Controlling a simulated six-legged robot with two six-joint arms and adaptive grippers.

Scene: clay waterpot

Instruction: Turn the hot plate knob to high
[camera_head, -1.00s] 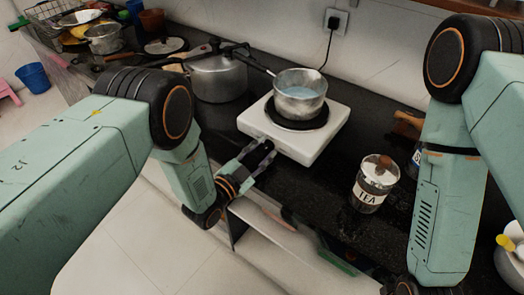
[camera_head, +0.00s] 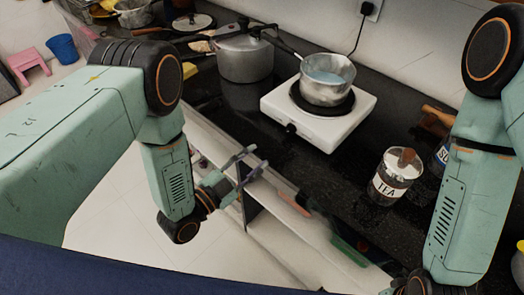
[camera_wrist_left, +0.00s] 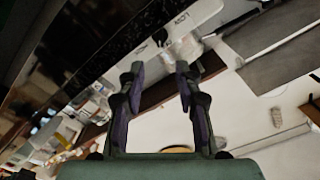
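The white hot plate (camera_head: 330,133) stands on the black counter. Its dark knob (camera_head: 291,128) is on the front face, and its setting cannot be read in the head view. In the left wrist view the knob (camera_wrist_left: 160,36) shows small beyond the fingertips, with blurred lettering beside it on the white face. My left gripper (camera_head: 254,162) is open and empty, in front of the counter edge and apart from the knob. Its two spread fingers also show in the left wrist view (camera_wrist_left: 160,70). My right arm is at the right; its fingers are not visible.
A metal pot (camera_head: 327,80) with liquid stands on the hot plate. A pressure cooker (camera_head: 245,61) is to its left, and a TEA jar (camera_head: 394,177) to its right. Below the counter edge are open shelves with a green item (camera_head: 350,250).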

